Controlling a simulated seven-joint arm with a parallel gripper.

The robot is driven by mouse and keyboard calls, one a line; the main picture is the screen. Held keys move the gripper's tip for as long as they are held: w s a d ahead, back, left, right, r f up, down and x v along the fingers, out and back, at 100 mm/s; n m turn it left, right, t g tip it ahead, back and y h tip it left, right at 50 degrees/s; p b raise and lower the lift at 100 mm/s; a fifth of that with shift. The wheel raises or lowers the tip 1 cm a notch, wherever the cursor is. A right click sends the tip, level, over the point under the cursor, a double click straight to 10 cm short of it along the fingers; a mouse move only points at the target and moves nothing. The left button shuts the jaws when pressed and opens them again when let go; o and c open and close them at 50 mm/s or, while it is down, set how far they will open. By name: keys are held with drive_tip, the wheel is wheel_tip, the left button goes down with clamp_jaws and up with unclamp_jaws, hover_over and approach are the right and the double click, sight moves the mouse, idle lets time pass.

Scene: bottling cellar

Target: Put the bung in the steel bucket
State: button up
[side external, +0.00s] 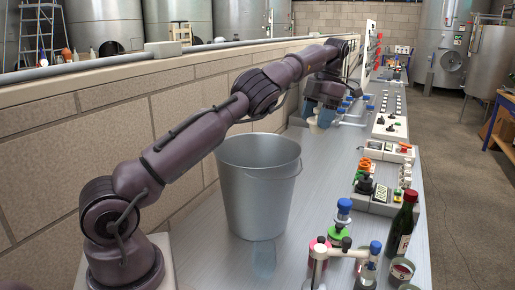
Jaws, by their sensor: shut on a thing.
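The steel bucket (256,190) stands upright on the bench in the middle of the side external view, its open mouth facing up. My gripper (319,113) points down over the bench, beyond the bucket and to its right in the picture. Its bluish fingers are shut on a small pale thing (314,125), which looks like the bung. Most of it is hidden by the fingers, and its exact shape is too small to tell. My gripper is clear of the bucket, and my arm passes above and behind the bucket's rim.
A block wall (130,140) runs along the bench's left side. A dark wine bottle (401,228), a white stand (338,252) and valve panels (388,120) line the right side. Bare bench (325,180) lies right of the bucket.

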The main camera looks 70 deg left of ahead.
drive_tip(key=s+a+m+y, duration=0.15)
drive_tip(key=s+a, duration=0.25)
drive_tip(key=s, duration=0.5)
drive_tip(key=s+a+m+h, duration=0.1)
drive_tip(key=s+a+m, duration=0.15)
drive_tip(key=s, duration=0.65)
drive_tip(key=shift+y, duration=0.25)
drive_tip(key=f, duration=2)
drive_tip(key=a+f, duration=0.1)
drive_tip(key=f, duration=0.8)
drive_tip(key=shift+f, duration=0.4)
drive_tip(key=shift+f, duration=0.1)
drive_tip(key=o, duration=0.7)
wheel_tip(320, 180, up, 10)
drive_tip(key=shift+w+d, duration=0.15)
drive_tip(key=shift+w, duration=0.2)
